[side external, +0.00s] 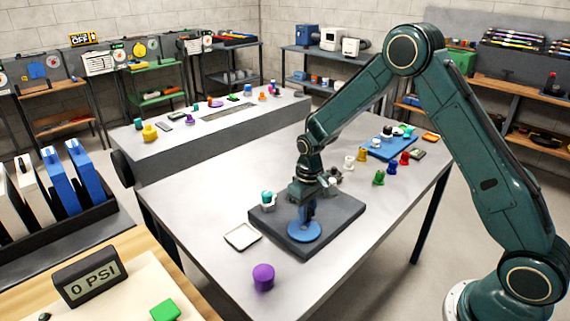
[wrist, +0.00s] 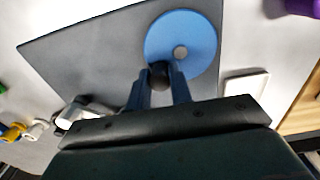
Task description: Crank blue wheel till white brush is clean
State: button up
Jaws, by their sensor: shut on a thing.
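The blue wheel (side external: 304,232) lies flat on a dark grey base plate (side external: 345,222). It also shows in the wrist view (wrist: 192,28), with a grey hub in its middle. My gripper (side external: 307,213) points down over the wheel. In the wrist view its two fingers (wrist: 160,82) are shut on a dark round knob (wrist: 159,69) at the wheel's rim. A white-ended piece (wrist: 68,117) with a grey fitting sits at the plate's edge; I cannot tell whether it is the white brush. My gripper partly hides that area in the side view.
A small white tray (side external: 242,236) and a purple cylinder (side external: 263,277) are on the table nearby. Several coloured pieces and a blue tray (side external: 388,149) are at the back right.

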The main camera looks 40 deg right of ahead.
aim_at(294, 223)
jog(key=shift+w+a, duration=0.3)
jog(key=shift+a, duration=0.35)
jog(key=shift+w+a, duration=0.25)
jog(key=shift+a, duration=0.2)
jog(key=shift+f, duration=0.1)
jog(key=shift+w+a, duration=0.15)
jog(key=shift+a, duration=0.45)
